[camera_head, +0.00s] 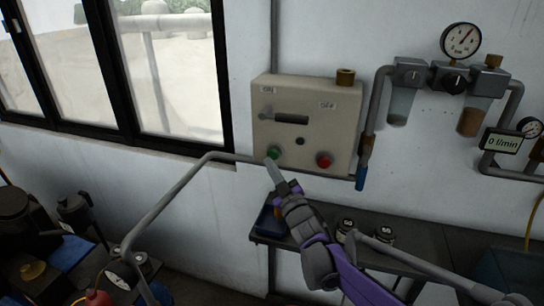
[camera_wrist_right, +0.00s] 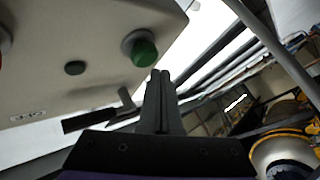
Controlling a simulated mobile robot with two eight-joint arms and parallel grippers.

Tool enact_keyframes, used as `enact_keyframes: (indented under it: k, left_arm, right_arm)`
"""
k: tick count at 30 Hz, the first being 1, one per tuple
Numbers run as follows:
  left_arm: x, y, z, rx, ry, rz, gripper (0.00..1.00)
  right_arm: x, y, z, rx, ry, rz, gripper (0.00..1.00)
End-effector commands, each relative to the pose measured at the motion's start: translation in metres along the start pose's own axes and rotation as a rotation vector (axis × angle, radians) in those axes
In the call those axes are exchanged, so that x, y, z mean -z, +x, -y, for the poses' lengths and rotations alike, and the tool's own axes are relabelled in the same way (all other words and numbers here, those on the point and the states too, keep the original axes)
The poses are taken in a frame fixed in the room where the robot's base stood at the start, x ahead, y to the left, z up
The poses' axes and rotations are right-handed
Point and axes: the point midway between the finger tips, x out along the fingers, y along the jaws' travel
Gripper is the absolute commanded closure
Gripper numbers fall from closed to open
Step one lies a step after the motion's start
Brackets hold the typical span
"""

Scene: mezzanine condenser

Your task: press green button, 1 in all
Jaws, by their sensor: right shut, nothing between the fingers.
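The green button (camera_head: 273,152) sits at the lower left of a beige control box (camera_head: 322,106) on the wall. My right gripper (camera_head: 269,162) reaches up from below, its fingers shut and empty, with the tips just under the button. In the right wrist view the green button (camera_wrist_right: 143,52) stands out from the panel on a grey collar. The shut fingertips (camera_wrist_right: 160,73) appear just below it and to its right; whether they touch it I cannot tell. My left gripper is not in view.
A red button (camera_head: 324,160) is to the right on the same box. A grey pipe (camera_head: 185,183) bends up to the box from the left. Filters and gauges (camera_head: 460,40) hang at the right.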

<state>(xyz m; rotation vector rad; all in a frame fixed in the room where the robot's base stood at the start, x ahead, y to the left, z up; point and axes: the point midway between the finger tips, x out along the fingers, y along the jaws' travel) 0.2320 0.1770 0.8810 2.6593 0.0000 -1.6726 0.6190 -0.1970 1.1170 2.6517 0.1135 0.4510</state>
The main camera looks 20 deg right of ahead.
Motion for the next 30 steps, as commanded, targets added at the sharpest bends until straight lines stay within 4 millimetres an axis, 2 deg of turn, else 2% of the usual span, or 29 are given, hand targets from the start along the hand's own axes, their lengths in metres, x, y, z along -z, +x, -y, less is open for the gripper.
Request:
enact_keyframes:
  k: [5,18,30]
  left_arm:
    - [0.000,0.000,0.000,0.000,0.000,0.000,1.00]
    - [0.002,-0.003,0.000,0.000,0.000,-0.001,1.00]
    - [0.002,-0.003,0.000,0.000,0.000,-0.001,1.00]
  right_arm:
    - [0.003,-0.004,0.003,0.001,0.000,-0.001,1.00]
    - [0.024,-0.033,0.024,0.001,0.000,0.000,1.00]
    - [0.025,-0.035,0.025,0.000,0.000,0.000,1.00]
